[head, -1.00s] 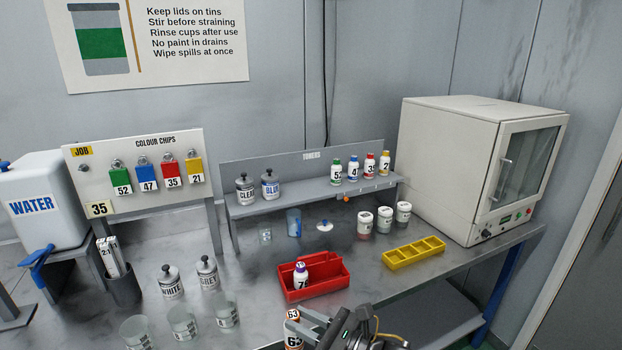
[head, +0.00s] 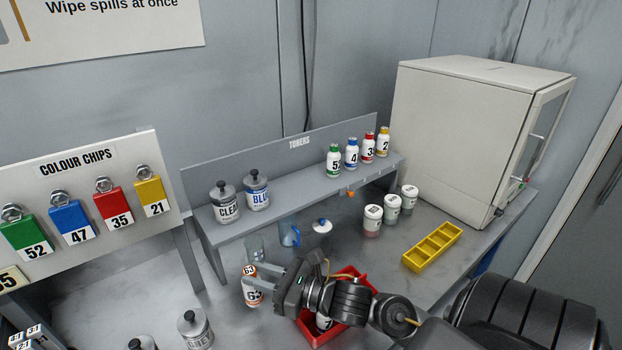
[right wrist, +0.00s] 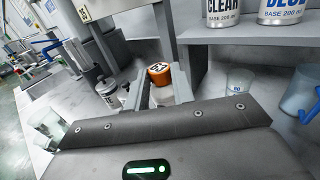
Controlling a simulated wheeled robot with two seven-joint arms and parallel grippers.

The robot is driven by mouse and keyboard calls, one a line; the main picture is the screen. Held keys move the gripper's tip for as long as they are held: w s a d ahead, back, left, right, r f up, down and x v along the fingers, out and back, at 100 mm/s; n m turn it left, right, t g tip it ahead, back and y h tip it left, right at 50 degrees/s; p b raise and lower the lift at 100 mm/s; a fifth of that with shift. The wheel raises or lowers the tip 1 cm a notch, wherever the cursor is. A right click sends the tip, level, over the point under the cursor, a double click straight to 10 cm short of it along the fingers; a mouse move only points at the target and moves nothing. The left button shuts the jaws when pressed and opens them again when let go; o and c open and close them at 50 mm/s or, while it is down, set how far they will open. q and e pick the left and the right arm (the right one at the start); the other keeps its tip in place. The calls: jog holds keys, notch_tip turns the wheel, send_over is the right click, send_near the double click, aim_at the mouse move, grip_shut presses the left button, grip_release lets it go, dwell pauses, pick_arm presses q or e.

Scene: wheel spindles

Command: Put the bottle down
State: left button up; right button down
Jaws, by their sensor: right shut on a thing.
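My right gripper (head: 266,284) is shut on a white bottle (head: 252,291) with an orange cap and the number 63. In the head view it holds the bottle upright or nearly so, left of the red tray (head: 366,281). I cannot tell whether the bottle's base touches the bench. The bottle's orange cap (right wrist: 159,72) also shows in the right wrist view, between the fingers of my right gripper (right wrist: 158,92). My left gripper is not in view.
A toner shelf (head: 300,187) stands behind, with CLEAR and BLUE tins and several small bottles. A GREY tin (head: 195,330) is at front left. Bare bench lies left of the bottle.

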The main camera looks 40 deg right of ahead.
jog(key=w+d+r+m+t+h, duration=0.15)
jog(key=d+r, duration=0.25)
jog(key=d, duration=0.4)
jog(key=w+d+r+m+h, duration=0.1)
jog(key=d+r+m+h, duration=0.2)
jog(key=d, duration=0.5)
jog(key=d+r+m+h, duration=0.1)
jog(key=d+r+h, duration=0.25)
jog(key=r, duration=0.45)
jog(key=d+r+m+h, duration=0.1)
jog(key=d+r+h, duration=0.1)
jog(key=d+r, duration=0.5)
jog(key=w+d+f+p, duration=0.1)
jog(key=w+f+p, duration=0.2)
jog(key=w+f, duration=0.8)
jog(key=shift+w+d+f+p, duration=0.2)
jog(key=shift+w+p, duration=0.1)
jog(key=shift+w, duration=0.8)
jog(key=shift+t, duration=0.25)
